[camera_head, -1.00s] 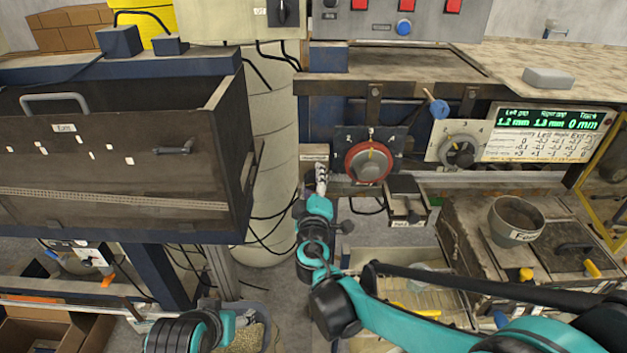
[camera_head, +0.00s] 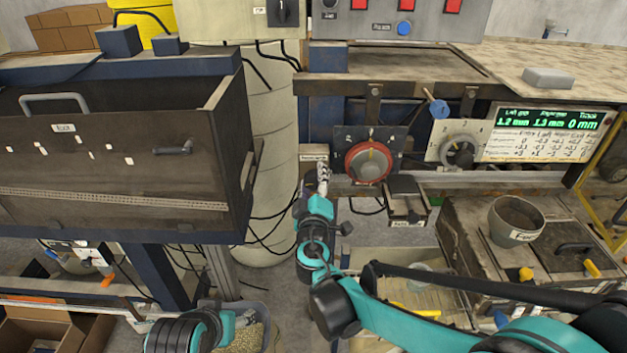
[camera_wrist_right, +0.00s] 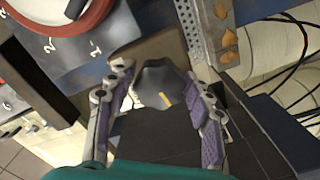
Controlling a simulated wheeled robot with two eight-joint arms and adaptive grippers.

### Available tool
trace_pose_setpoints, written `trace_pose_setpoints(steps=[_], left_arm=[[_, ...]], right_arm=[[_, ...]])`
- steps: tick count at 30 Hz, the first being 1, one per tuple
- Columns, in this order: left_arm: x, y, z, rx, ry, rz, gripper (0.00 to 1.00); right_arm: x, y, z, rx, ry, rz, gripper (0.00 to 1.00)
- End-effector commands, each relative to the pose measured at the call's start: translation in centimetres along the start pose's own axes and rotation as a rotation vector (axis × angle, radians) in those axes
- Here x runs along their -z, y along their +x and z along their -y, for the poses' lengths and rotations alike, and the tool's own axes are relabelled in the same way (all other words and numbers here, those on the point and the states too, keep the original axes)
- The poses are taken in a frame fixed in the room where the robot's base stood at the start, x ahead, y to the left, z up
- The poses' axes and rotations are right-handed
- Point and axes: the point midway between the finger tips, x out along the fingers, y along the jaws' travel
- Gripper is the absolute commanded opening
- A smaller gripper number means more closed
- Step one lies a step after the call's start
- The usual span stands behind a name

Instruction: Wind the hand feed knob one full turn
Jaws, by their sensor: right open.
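A dark faceted knob (camera_wrist_right: 160,82) with a yellow mark shows in the right wrist view, in front of a small brown block. I take it to be the hand feed knob; its name label cannot be read. My right gripper (camera_wrist_right: 157,92) is open, with one finger on each side of the knob. I cannot tell whether the fingers touch it. In the head view my right gripper (camera_head: 323,176) is upright just left of the red dial (camera_head: 368,162) and hides the knob.
The red dial's rim (camera_wrist_right: 78,25) is close beside the right gripper. A grey dial (camera_head: 459,151) and a green gap display (camera_head: 548,118) are further right. A small labelled box (camera_head: 406,202) sticks out below the red dial. Cables hang to the left.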

Motion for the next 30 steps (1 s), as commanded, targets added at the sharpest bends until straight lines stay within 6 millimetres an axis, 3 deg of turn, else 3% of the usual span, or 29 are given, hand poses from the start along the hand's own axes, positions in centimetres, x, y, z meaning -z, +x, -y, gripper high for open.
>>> trace_pose_setpoints(steps=[5,15,21,30], left_arm=[[0.0,0.0,0.0,0.000,0.000,0.000,0.63],[0.0,0.0,0.0,0.000,0.000,0.000,0.63],[0.0,0.0,0.0,0.000,0.000,0.000,0.63],[0.0,0.0,0.0,0.000,0.000,0.000,0.63]], right_arm=[[0.1,-1.0,0.0,0.001,0.000,-0.001,0.51],[0.1,-8.1,0.1,0.002,0.000,-0.003,0.51],[0.0,-11.1,0.1,0.001,0.000,-0.002,0.51],[0.0,-12.0,0.0,0.000,0.000,0.000,0.51]])
